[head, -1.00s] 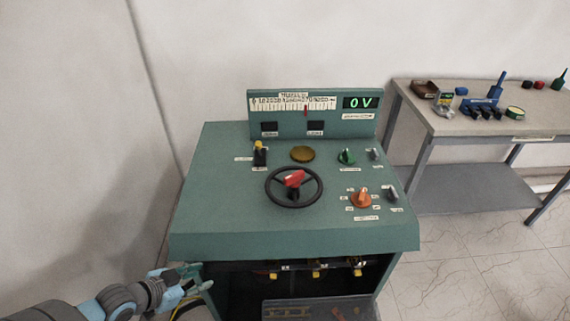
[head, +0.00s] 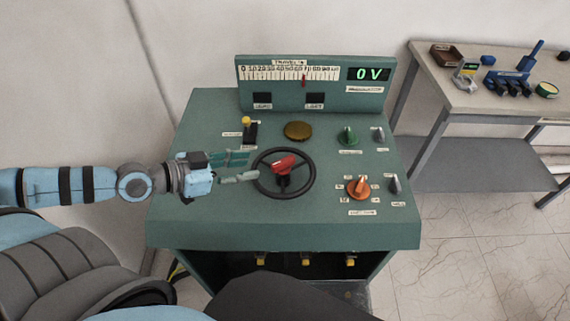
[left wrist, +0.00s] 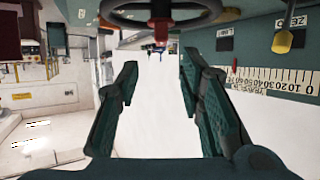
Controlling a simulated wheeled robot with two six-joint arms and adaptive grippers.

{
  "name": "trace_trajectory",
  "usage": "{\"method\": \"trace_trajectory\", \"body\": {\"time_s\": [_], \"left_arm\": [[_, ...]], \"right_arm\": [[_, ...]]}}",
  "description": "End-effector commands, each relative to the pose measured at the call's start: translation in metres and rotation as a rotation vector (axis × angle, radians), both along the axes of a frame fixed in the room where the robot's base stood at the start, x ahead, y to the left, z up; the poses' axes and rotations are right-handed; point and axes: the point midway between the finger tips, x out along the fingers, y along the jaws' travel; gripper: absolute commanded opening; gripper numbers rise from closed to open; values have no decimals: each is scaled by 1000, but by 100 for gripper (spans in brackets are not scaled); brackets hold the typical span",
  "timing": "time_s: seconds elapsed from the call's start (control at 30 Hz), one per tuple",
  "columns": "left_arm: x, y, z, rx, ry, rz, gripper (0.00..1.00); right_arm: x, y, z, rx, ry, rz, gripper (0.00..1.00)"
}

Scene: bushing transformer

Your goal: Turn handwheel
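The handwheel (head: 312,185) is a black ring with a red knob (head: 284,164) at its middle, on the sloping green top of the console (head: 220,217). My left gripper (head: 252,167) is just left of the handwheel's rim, with its fingers pointing at it. In the left wrist view the two green fingers (left wrist: 158,85) are spread apart with nothing between them. The black rim of the handwheel (left wrist: 165,22) shows beyond the fingertips at the top of that view. My right gripper is in neither view.
The console carries a green knob (head: 348,137), an orange knob (head: 358,187), a yellow-tipped lever (head: 249,130) and a display (head: 369,74) reading 0 V. A workbench (head: 450,95) with tools stands at the right. The floor between is clear.

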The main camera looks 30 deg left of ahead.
Motion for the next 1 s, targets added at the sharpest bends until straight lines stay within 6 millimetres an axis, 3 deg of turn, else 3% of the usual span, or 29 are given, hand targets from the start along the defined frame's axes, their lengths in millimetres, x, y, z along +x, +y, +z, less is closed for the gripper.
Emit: {"method": "trace_trajectory", "body": {"time_s": [0.17,0.53,0.97,1.0], "left_arm": [[21,-12,-6,-14,-9,11,35],[77,-51,-35,-8,0,5,35],[88,-59,-42,-4,4,1,35],[88,-59,-42,-4,4,1,30]], "right_arm": [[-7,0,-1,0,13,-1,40],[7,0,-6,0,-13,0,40],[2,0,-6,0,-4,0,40],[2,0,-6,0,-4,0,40]]}}
